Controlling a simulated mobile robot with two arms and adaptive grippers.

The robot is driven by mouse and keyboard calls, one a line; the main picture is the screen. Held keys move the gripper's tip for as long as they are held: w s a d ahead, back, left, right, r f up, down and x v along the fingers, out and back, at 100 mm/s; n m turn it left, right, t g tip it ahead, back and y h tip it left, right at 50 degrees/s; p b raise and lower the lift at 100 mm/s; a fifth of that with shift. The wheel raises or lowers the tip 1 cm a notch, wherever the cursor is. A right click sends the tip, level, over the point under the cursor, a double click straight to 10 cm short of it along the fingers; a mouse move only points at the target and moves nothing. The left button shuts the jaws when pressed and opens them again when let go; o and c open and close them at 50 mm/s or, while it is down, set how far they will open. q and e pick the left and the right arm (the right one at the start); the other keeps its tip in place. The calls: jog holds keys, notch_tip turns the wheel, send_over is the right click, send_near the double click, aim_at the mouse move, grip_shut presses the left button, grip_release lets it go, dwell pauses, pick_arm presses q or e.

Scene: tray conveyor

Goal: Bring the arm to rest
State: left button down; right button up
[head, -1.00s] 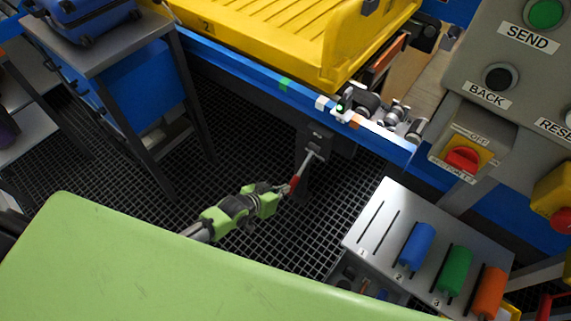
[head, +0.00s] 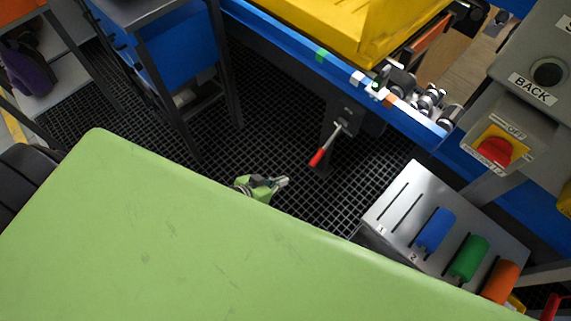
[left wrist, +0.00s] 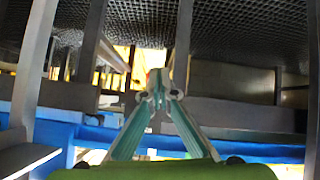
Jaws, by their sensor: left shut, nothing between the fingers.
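My left gripper (head: 281,182) shows in the head view just past the far edge of my green body panel. Its fingers are shut and empty. It is apart from the red-handled lever (head: 319,157), which slants down-left from a dark box under the conveyor's blue rail. In the left wrist view the two teal-sided fingers (left wrist: 156,92) come together at their tips with nothing held. Most of the left arm is hidden behind the green panel. My right gripper is not in view.
A yellow tray (head: 330,30) sits on the conveyor behind the blue rail (head: 300,58). A sloped metal panel (head: 405,205) with blue, green and orange handles stands at the right, below a grey control box (head: 520,120). A dark metal stand is at the left. Grated floor lies between.

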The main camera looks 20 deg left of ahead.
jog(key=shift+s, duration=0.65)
pick_arm(q)
jog(key=s+a+f+g+y, duration=0.2)
jog(key=s+a+f, duration=0.1)
jog(key=s+f, duration=0.5)
jog(key=s+a+f+g+y, duration=0.1)
jog(key=s+a+f+g, duration=0.15)
jog(key=s+f, duration=0.5)
jog(key=s+d+f+g, duration=0.1)
jog(key=s+f, duration=0.3)
jog(key=s, duration=0.5)
jog(key=s+f+g+y, duration=0.1)
jog(key=s+f+g, duration=0.2)
jog(key=s, duration=0.7)
jog(key=shift+s+d+f, duration=0.25)
jog(key=shift+d+f, duration=0.1)
jog(key=shift+f, duration=0.1)
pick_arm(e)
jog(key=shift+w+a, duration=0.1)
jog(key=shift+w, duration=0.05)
pick_arm(q)
jog(key=shift+w, duration=0.1)
